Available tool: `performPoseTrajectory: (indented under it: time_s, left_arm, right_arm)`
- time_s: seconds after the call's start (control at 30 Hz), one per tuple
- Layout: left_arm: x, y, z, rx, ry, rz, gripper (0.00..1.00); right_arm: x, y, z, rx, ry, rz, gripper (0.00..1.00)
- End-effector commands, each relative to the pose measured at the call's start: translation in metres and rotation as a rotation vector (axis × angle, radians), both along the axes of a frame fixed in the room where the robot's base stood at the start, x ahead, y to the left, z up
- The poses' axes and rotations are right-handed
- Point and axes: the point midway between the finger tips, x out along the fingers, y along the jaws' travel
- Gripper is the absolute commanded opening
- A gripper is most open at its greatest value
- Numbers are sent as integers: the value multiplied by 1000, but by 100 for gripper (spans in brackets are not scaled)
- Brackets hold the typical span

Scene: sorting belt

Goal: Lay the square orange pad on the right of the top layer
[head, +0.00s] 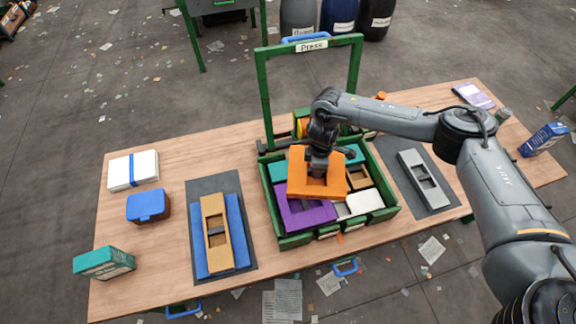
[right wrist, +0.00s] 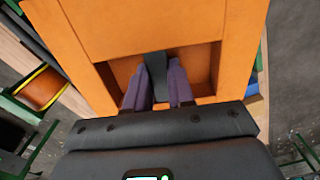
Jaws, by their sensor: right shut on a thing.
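The square orange pad (head: 301,178) has a rectangular recess in it. My right gripper (head: 318,165) is shut on the pad and holds it over the green press crate (head: 296,240). In the right wrist view the orange pad (right wrist: 185,25) fills the top, and the fingers (right wrist: 158,88) reach into its recess around a dark strip. The crate's top layer shows a purple pad (head: 300,218) at the front left, partly under the orange one, and a white block (head: 366,200) at the front right. Whether the orange pad touches anything below is unclear. My left gripper is out of view.
A green press frame (head: 265,100) rises behind the crate. Teal pieces (head: 277,171) and a tan piece (head: 358,178) lie in the crate. Left of it, a tan block (head: 216,245) lies on blue pads on a dark mat. A grey block (head: 424,180) lies on the right mat.

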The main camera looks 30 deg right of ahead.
Motion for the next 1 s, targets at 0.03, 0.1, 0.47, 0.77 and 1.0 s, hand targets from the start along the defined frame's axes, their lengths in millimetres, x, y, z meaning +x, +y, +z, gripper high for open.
performPoseTrajectory:
  time_s: [0.03, 0.1, 0.47, 0.77, 1.0]
  left_arm:
    - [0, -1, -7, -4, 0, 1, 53]
    - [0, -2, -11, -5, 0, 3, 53]
    - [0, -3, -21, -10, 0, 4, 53]
    - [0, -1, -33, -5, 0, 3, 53]
    - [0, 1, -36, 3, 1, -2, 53]
  right_arm:
    - [-14, -25, -20, -3, 6, 41, 0]
    - [-28, -51, -35, -2, 5, 107, 0]
    - [-78, -131, -71, 0, 0, 302, 0]
    - [-87, -145, -83, 1, -2, 338, 0]
    - [-86, -144, -84, 1, -2, 337, 0]
